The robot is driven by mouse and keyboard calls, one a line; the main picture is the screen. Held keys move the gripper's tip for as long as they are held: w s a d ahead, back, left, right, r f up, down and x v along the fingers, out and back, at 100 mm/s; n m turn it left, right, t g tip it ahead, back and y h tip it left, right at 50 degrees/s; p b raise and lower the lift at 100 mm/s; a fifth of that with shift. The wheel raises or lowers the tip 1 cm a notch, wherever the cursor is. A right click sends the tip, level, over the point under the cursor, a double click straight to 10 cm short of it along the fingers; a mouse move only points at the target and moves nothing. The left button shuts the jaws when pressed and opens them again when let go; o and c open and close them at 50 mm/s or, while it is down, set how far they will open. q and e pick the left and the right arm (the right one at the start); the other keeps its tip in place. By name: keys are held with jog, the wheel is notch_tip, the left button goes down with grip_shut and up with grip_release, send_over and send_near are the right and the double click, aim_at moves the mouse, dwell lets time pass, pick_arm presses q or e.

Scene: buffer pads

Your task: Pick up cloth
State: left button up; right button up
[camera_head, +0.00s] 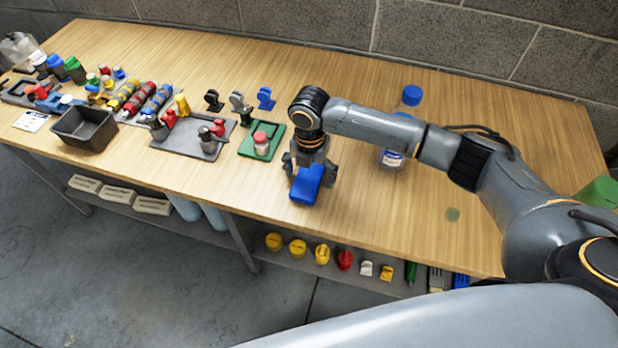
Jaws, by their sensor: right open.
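A blue folded piece, which looks like the cloth (307,186), is near the front edge of the table, right of the green pad. My right gripper (310,172) is directly at it, pointing down, with its dark fingers open on either side of the cloth's far part. The cloth's near part shows in front of the gripper; its far end is hidden by the gripper. I cannot tell whether the fingers touch it. My left gripper is not in view.
A grey pad (185,142), a dark bin (85,128) and several small parts fill the left side. A blue-capped bottle (393,157) stands partly behind my right arm. The table's front right is mostly clear.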

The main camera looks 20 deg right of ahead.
aim_at(311, 188)
jog(key=c, duration=1.2)
jog(key=shift+r, duration=0.7)
jog(key=s+r, duration=0.1)
jog(key=r, duration=0.1)
jog(key=s+r, duration=0.1)
jog(key=r, duration=0.1)
jog(key=s+a+r+b, duration=0.1)
jog(key=r, duration=0.1)
jog(key=shift+s+r, duration=0.2)
jog(key=shift+s, duration=0.15)
jog(key=s+r, duration=0.1)
jog(key=s, duration=0.2)
jog(key=s+a+r, duration=0.1)
jog(key=s+r, duration=0.1)
jog(key=s, duration=0.1)
jog(key=s+a+r, duration=0.1)
jog(key=s+r, duration=0.1)
jog(key=s, duration=0.2)
jog(key=shift+a+r, duration=0.15)
